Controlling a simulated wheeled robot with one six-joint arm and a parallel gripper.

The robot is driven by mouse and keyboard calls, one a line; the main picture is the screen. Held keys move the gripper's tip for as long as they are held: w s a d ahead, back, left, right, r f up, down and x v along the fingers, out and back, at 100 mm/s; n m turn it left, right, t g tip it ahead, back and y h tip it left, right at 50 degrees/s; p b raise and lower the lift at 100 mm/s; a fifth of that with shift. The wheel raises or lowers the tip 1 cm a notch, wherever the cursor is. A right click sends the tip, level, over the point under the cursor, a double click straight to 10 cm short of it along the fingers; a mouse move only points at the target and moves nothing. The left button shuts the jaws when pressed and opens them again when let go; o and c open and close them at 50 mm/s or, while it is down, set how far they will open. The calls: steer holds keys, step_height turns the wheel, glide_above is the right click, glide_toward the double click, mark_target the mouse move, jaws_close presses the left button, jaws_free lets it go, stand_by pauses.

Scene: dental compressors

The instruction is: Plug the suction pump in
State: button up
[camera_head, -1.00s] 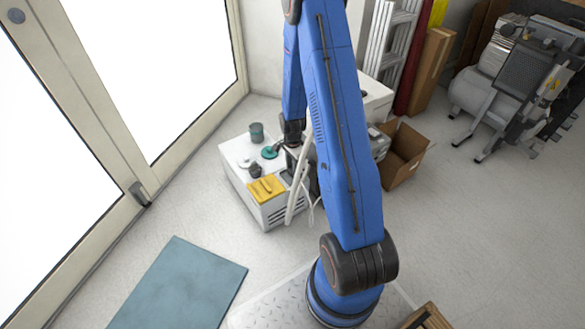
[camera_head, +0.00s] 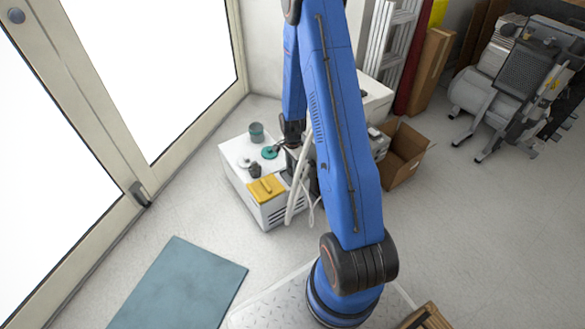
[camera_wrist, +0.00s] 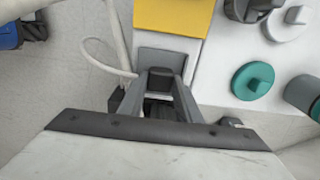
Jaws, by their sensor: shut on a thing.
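My gripper (camera_wrist: 158,92) is shut on a small dark block that looks like a plug (camera_wrist: 160,80), seen between its fingers in the wrist view. A grey plate (camera_wrist: 165,60) lies just beyond the block; I cannot tell whether they touch. A white cable (camera_wrist: 108,62) loops beside the gripper on the left. In the head view my gripper (camera_head: 291,146) is at the right side of a low white cabinet unit (camera_head: 238,183), partly hidden by my arm. I cannot tell for certain which thing is the suction pump.
On the white unit are a yellow piece (camera_head: 266,189), a teal round cap (camera_head: 270,152), a grey-green cup (camera_head: 257,132) and dark and white knobs. An open cardboard box (camera_head: 403,155) stands to the right. A compressor (camera_head: 520,85) stands far right.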

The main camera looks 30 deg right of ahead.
steer(key=shift+f, duration=0.4)
steer(key=o, duration=1.1)
steer(key=shift+w+r, duration=0.1)
steer(key=shift+r, duration=0.05)
steer(key=shift+r, duration=0.3)
step_height(320, 180, up, 16)
steer(key=shift+r, duration=0.25)
